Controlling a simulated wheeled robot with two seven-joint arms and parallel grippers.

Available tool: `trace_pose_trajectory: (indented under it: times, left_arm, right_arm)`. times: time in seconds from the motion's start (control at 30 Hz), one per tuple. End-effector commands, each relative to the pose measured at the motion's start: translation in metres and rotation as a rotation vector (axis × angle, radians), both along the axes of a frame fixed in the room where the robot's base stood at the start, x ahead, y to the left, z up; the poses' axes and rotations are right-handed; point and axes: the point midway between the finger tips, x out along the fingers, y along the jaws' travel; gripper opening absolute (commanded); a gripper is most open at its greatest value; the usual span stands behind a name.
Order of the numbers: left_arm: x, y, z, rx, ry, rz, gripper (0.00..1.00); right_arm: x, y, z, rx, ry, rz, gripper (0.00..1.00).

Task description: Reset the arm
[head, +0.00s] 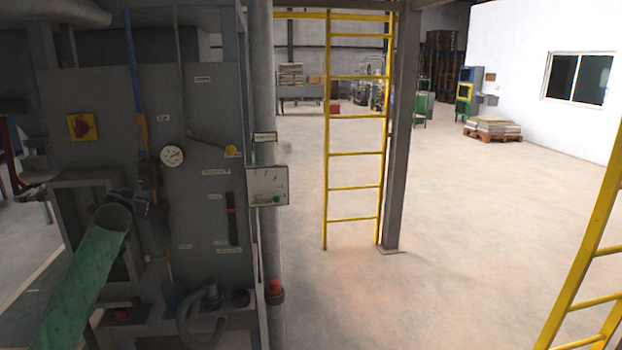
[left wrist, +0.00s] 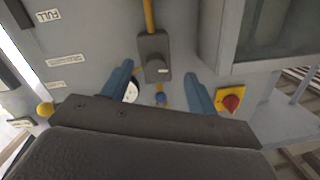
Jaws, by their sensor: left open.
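My left arm in its green sleeve comes in from the lower left in the head view. My left gripper (head: 148,196) is in front of the grey machine panel (head: 205,115), small and dark there. In the left wrist view its two blue fingers (left wrist: 158,82) are spread apart with nothing held between them. A dark grey block with a yellow rod (left wrist: 153,58) shows on the panel between and beyond the fingers. I cannot tell how far the fingers are from it. My right gripper is not in view.
A red knob on a yellow plate (head: 82,127), a round gauge (head: 172,155) and a grey box (head: 267,186) are on the machine. A yellow ladder (head: 355,153) and a grey post (head: 402,130) stand to its right. The floor (head: 470,230) beyond is open.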

Motion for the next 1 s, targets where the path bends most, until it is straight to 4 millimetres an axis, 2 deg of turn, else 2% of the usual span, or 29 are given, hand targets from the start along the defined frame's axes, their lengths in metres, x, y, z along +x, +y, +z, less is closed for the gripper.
trace_pose_trajectory:
  times: [0.07,0.17,0.23,0.37,0.47,0.67,0.87,1.0]
  left_arm:
    - [-0.005,0.001,-0.005,0.01,0.053,0.025,0.59]
    - [-0.014,-0.01,-0.011,0.028,0.131,0.049,0.59]
    - [-0.018,-0.034,-0.024,0.028,0.187,0.047,0.59]
    - [-0.027,-0.068,-0.067,0.019,0.273,0.033,0.59]
    - [-0.036,-0.093,-0.105,0.01,0.338,0.016,0.59]
    - [-0.068,-0.149,-0.198,-0.02,0.481,-0.023,0.59]
    - [-0.117,-0.206,-0.296,-0.061,0.625,-0.068,0.59]
    - [-0.16,-0.245,-0.36,-0.096,0.72,-0.099,0.59]
  right_arm:
    - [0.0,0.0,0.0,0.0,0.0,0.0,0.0]
    - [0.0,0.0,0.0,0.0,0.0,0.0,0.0]
    - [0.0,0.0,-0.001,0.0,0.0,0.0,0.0]
    - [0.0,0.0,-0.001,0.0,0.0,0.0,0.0]
    - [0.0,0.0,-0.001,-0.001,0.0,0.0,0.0]
    - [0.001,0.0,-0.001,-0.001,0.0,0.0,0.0]
    - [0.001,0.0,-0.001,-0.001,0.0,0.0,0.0]
    - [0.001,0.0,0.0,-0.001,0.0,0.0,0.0]
